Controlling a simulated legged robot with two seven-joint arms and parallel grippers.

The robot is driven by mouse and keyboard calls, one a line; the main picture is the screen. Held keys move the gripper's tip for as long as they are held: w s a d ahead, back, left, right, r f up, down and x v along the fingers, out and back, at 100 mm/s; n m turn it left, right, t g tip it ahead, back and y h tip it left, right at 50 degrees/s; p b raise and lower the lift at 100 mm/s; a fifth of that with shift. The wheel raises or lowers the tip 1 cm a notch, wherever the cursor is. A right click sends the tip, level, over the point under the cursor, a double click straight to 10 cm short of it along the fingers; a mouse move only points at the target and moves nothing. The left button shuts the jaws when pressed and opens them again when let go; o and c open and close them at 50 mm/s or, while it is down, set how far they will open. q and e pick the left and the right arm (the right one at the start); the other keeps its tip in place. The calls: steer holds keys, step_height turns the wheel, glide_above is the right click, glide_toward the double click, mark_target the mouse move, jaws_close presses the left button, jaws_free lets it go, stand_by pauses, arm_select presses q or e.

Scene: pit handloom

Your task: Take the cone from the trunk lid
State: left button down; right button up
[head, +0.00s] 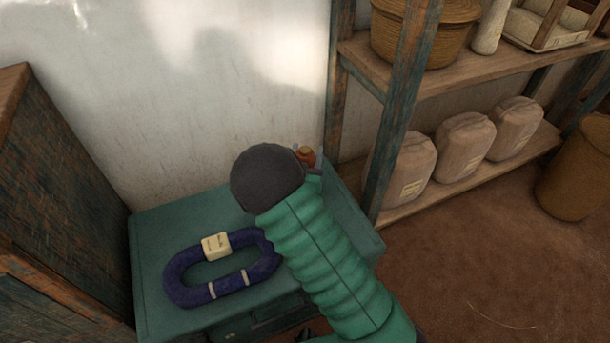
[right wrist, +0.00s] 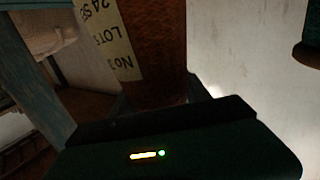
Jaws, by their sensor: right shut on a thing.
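The cone is a rust-brown piece with a cream printed label, seen close up in the right wrist view (right wrist: 155,50). In the head view only a small orange-brown bit of the cone (head: 306,153) shows past my dark wrist. My right gripper (head: 309,160) is shut on the cone, over the back right part of the teal trunk lid (head: 165,230). My wrist hides most of the gripper, and I cannot tell whether the cone touches the lid. My left gripper is not in view.
A dark blue yarn hank (head: 185,266) with a cream tag lies on the lid, left of my right arm. A wooden cabinet (head: 60,190) stands left and a plaster wall behind. At right, a shelf (head: 480,185) holds several sacks; a basket (head: 575,185) stands on the floor.

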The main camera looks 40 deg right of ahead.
jaws_close()
steer(key=shift+r, duration=0.1)
